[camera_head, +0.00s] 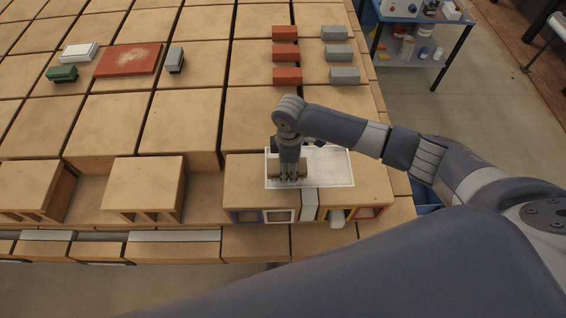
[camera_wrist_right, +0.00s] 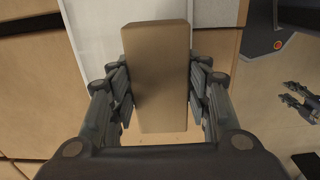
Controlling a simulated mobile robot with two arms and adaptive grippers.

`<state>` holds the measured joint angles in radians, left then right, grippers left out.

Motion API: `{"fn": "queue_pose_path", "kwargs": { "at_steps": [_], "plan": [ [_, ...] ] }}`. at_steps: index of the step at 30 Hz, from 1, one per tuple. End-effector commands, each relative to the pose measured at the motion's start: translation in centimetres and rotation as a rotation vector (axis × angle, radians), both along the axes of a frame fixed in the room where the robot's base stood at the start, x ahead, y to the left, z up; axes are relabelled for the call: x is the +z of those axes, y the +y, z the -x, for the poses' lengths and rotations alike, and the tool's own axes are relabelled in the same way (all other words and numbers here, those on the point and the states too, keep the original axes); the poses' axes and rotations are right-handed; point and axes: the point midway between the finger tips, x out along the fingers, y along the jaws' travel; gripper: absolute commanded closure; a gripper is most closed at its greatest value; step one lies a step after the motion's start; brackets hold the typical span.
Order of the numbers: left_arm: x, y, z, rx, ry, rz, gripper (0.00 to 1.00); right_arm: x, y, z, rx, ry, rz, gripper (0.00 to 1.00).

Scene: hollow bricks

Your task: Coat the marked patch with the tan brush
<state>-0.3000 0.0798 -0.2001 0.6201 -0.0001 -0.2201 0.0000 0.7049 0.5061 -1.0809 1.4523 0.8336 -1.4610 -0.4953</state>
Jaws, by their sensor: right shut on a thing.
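The tan brush (camera_wrist_right: 160,75) is a plain tan block between the fingers of my right gripper (camera_wrist_right: 163,98), which is shut on it. In the head view my right gripper (camera_head: 290,178) points down over the left part of the white-outlined pale patch (camera_head: 330,166). A little of the tan brush (camera_head: 274,168) shows beside the fingers there. The patch also shows behind the brush in the right wrist view (camera_wrist_right: 92,45). I cannot tell whether the brush touches it. My left gripper (camera_wrist_right: 298,100) appears at the right edge of the wrist view, fingers apart and empty.
Red bricks (camera_head: 286,53) and grey bricks (camera_head: 342,53) stand in rows beyond my right arm. A red slab (camera_head: 130,60) lies far left, between green (camera_head: 62,74), white (camera_head: 79,52) and grey (camera_head: 176,60) blocks. A blue-framed shelf (camera_head: 447,45) stands at the back right.

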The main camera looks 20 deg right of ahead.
Motion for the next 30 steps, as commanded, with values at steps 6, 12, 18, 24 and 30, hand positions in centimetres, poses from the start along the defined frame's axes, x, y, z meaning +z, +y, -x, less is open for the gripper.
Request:
{"fn": "queue_pose_path", "kwargs": {
  "at_steps": [6,12,18,24,30],
  "plan": [
    [0.0,0.0,0.0,0.0,0.0,0.0,0.6,0.0,-2.3,0.6,0.0,-0.001,0.001,0.74],
    [0.0,0.0,0.0,0.0,0.0,0.0,0.6,0.1,-4.2,1.1,0.0,-0.002,0.002,0.74],
    [0.0,0.0,0.0,0.0,0.0,0.0,0.6,0.0,-6.0,1.6,0.0,0.0,-0.001,0.74],
    [0.0,0.0,0.0,0.0,0.0,0.0,0.6,0.1,-6.6,1.7,0.001,-0.001,-0.001,0.74],
    [0.0,0.0,0.0,0.0,0.0,0.0,0.6,0.1,-6.6,1.7,0.001,-0.001,-0.001,0.74]
  ]
}}
